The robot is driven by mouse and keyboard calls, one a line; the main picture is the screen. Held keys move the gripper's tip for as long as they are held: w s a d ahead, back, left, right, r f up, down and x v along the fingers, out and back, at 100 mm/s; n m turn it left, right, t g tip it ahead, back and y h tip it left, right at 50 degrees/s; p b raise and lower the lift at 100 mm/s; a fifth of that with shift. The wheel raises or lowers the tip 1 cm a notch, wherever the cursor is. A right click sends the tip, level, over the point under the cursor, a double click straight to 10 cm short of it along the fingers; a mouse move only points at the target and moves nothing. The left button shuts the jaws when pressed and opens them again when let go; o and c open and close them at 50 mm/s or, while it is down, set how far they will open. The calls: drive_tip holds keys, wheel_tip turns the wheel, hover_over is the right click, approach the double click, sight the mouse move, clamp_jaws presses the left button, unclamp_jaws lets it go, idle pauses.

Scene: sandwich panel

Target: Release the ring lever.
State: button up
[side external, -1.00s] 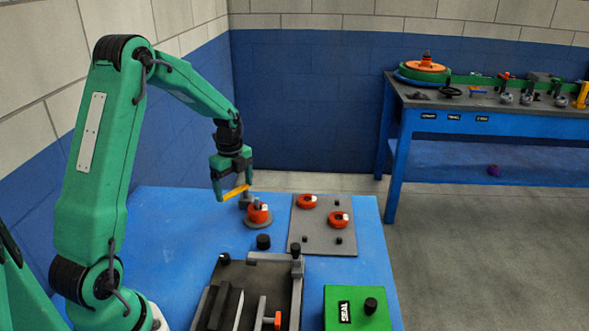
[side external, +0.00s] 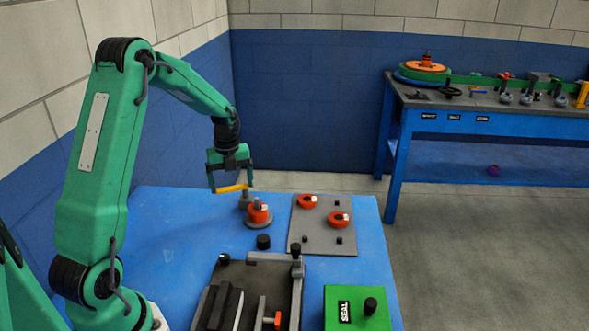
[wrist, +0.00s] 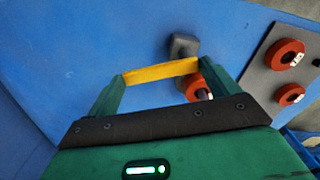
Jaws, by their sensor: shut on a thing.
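A yellow lever bar (side external: 231,188) spans the space between the two green fingers of my gripper (side external: 232,186), which is shut on it end to end. The wrist view shows the same yellow bar (wrist: 158,72) with a finger at each end. A grey post (side external: 244,199) stands at the right end of the bar; I cannot tell exactly how they join. Beside the post, an orange ring (side external: 259,213) sits on a round grey base (side external: 258,224) with a peg through it. The wrist view partly hides this ring behind the right finger.
A grey plate (side external: 321,218) with two orange rings (side external: 307,201) lies to the right. A black knob (side external: 263,242), a dark fixture (side external: 250,290) and a green SEAL box (side external: 357,308) stand in front. The blue table (side external: 175,215) is clear at left.

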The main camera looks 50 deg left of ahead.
sight(232, 188)
drive_tip(key=o, duration=1.2)
drive_tip(key=shift+r, duration=3.95)
